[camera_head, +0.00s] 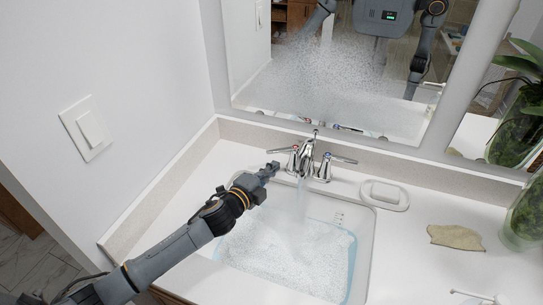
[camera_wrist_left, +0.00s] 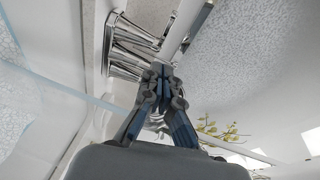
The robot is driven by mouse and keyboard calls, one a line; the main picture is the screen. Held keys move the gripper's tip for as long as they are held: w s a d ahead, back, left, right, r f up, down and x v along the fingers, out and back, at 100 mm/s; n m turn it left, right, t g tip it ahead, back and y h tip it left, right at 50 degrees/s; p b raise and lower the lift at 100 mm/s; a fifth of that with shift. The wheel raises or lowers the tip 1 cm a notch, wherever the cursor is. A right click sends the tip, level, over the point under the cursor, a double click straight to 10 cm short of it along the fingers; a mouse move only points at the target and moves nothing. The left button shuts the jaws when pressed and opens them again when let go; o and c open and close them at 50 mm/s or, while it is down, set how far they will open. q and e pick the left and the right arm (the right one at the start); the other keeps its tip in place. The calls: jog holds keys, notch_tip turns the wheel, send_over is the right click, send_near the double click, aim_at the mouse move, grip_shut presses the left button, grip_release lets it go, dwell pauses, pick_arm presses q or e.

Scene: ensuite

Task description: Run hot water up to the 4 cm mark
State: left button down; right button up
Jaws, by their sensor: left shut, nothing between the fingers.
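The chrome tap (camera_head: 307,155) stands behind the sink, with a left handle (camera_head: 284,150) and a right handle (camera_head: 342,159). A stream of water (camera_head: 301,200) runs from the spout into the basin (camera_head: 366,235). Frothy, bubbly water (camera_head: 285,255) lies in the basin. Small dark marks (camera_head: 340,217) show on the basin's back wall; I cannot read them. My left gripper (camera_head: 273,166) is shut and empty, just in front of the left handle; I cannot tell whether it touches. In the left wrist view its fingers (camera_wrist_left: 161,76) are together beside chrome tap parts (camera_wrist_left: 133,33).
A white soap dish (camera_head: 384,194) sits right of the tap. A beige cloth-like piece (camera_head: 455,237) and a plant in a glass vase (camera_head: 522,215) stand farther right. The mirror (camera_head: 330,70), partly fogged, rises behind; a wall with a switch (camera_head: 87,128) is at left.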

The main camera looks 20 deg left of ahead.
aim_at(279, 152)
pick_arm(q)
jog(key=shift+w+a+f+p, duration=0.15)
jog(key=shift+w+a, duration=0.1)
jog(key=shift+w, duration=0.55)
jog(key=shift+w+a+f+p, duration=0.15)
jog(key=shift+w+a, duration=0.15)
jog(key=shift+w, duration=0.55)
jog(key=shift+w+a+f+p, duration=0.15)
jog(key=shift+w+a, duration=0.1)
jog(key=shift+w, duration=0.55)
